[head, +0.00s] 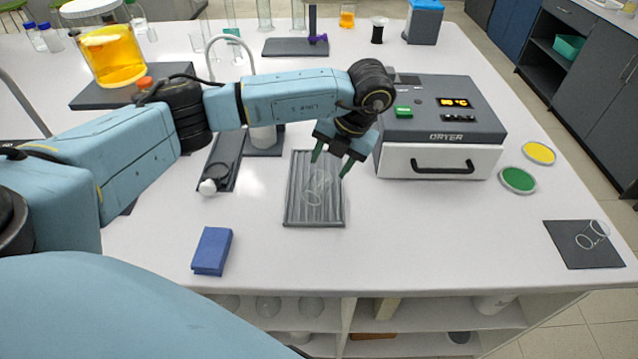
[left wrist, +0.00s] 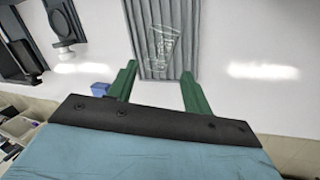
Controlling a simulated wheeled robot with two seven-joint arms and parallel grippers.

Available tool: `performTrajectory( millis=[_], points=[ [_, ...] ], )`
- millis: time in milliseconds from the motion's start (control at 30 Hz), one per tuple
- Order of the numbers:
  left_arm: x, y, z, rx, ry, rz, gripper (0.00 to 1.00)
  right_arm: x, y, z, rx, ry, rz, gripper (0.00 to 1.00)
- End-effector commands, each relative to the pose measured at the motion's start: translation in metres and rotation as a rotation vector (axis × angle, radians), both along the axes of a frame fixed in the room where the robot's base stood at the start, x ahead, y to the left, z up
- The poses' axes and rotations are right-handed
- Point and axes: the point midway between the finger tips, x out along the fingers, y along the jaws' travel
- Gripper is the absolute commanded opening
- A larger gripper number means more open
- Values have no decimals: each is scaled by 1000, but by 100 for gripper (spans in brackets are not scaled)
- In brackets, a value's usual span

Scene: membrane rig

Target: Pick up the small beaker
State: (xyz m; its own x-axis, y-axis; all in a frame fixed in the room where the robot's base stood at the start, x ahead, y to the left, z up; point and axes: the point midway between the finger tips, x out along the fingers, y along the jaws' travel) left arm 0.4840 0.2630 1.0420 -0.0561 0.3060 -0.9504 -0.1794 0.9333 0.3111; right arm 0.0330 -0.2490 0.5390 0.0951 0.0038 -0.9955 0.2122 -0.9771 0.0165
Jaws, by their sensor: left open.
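A small clear glass beaker (head: 318,186) is on the grey ridged tray (head: 300,214) in the middle of the bench. It looks tipped over, and its outline is faint against the ridges. In the left wrist view the beaker (left wrist: 165,42) shows just beyond the fingertips. My left gripper (head: 331,166) is open and empty, with green fingers pointing down over the tray's far right part, apart from the beaker. It also shows in the left wrist view (left wrist: 158,72). Another clear glass vessel (head: 592,236) lies on a dark mat (head: 572,258) at the right. My right gripper is out of view.
A dryer (head: 440,125) stands close to the right of my left gripper. A stand with a curved tube (head: 265,142) is left of it. A blue block (head: 212,250) lies at the front left. Green (head: 518,180) and yellow (head: 539,153) discs lie right. The front bench is mostly clear.

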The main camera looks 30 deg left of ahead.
Motion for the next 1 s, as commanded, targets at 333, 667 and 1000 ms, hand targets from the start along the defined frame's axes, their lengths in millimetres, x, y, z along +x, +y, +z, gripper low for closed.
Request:
performTrajectory(
  millis=[333, 667, 1000],
  points=[
    [-3, 12, -37, -1, 0, -2, 50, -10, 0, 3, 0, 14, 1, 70],
    [-11, 25, -78, -1, 2, -3, 50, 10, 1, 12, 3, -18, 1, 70],
    [-11, 26, -84, -3, -1, -3, 46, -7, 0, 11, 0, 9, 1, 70]
  ],
)
